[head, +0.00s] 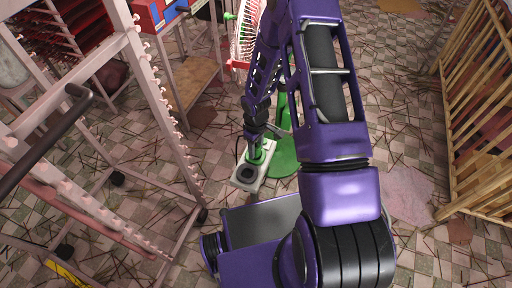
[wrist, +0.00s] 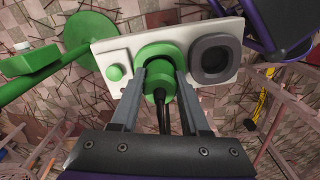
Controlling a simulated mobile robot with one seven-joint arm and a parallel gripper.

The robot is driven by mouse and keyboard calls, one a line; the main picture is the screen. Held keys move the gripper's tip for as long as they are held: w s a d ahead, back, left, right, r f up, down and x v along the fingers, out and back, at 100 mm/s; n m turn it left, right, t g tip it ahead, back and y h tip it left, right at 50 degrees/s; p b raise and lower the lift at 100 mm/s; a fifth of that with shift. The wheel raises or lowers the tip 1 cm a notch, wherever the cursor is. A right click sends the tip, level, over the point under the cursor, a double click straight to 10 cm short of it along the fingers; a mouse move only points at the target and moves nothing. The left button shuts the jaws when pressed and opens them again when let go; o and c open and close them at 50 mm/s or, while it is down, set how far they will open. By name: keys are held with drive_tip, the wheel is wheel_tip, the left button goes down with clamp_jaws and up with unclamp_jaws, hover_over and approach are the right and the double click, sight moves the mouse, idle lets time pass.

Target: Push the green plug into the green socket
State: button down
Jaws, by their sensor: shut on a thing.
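My gripper (wrist: 160,76) is shut on the green plug (wrist: 160,86), with one grey finger on each side of it. A black cable runs from the plug back between the fingers. The green socket (wrist: 160,49) is a rounded green collar on a white panel (wrist: 122,50). The plug is right at the socket's mouth and overlaps it in the wrist view; how deep it sits I cannot tell. In the head view the white panel (head: 247,185) is below my gripper (head: 256,143), and the arm partly hides the plug and socket.
A dark grey round socket (wrist: 213,58) and a small green button (wrist: 114,73) flank the green socket on the panel. A green round base (head: 284,160) stands beside the panel. A pale pegged rack (head: 160,100) is at left, a wooden slatted frame (head: 475,110) at right.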

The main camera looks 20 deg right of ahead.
drive_tip(key=shift+f, duration=0.25)
drive_tip(key=shift+c, duration=1.6)
unclamp_jaws()
drive_tip(key=shift+r, duration=0.1)
